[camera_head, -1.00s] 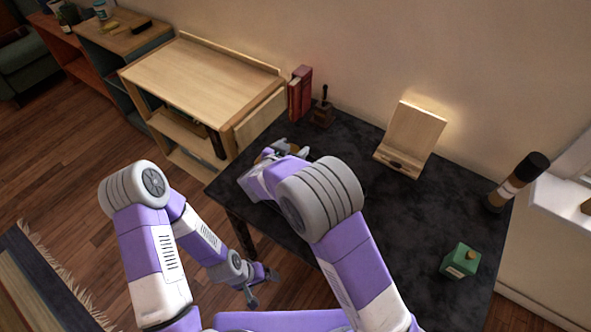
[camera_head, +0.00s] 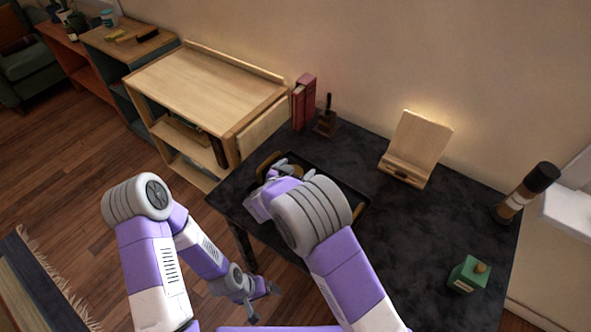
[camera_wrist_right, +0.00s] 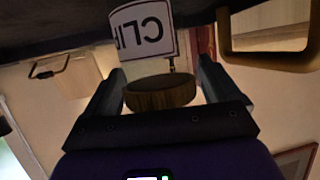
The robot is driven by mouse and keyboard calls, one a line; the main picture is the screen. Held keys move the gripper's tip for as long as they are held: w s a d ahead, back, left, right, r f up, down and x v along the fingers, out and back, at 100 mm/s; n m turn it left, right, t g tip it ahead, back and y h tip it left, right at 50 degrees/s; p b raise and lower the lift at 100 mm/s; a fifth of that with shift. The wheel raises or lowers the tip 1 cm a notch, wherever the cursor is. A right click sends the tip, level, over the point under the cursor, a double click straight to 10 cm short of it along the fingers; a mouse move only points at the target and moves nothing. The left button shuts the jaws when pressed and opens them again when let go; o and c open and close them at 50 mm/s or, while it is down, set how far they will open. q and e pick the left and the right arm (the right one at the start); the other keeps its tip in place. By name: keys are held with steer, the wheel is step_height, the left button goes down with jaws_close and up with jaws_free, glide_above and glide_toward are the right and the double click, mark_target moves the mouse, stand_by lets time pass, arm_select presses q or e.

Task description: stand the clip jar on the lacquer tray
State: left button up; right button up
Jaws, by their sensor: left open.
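The clip jar shows upside down in the right wrist view, with a white label (camera_wrist_right: 143,30) reading "CLI" and a round wooden lid (camera_wrist_right: 160,93). My right gripper (camera_wrist_right: 161,68) has one finger on each side of the jar; whether they press on it is unclear. The black lacquer tray, with bronze handles (camera_head: 361,209), lies on the dark table. My right gripper (camera_head: 282,168) is over its left part in the head view. Whether the jar's base touches the tray is hidden. My left gripper (camera_head: 264,303) is open and empty, low beside the table.
On the dark table (camera_head: 400,235) stand red books (camera_head: 304,103), a small wooden holder (camera_head: 325,122), a wooden stand (camera_head: 415,150), a dark-capped cylinder (camera_head: 525,193) and a green box (camera_head: 468,275). A pale wooden shelf unit (camera_head: 210,85) adjoins at left. The table's middle right is clear.

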steer(key=shift+r, duration=0.15)
steer(key=shift+s+a+r, duration=0.2)
steer(key=shift+s, duration=0.05)
steer(key=p+v, duration=0.3)
steer(key=v, duration=0.8)
steer(key=shift+s, duration=0.15)
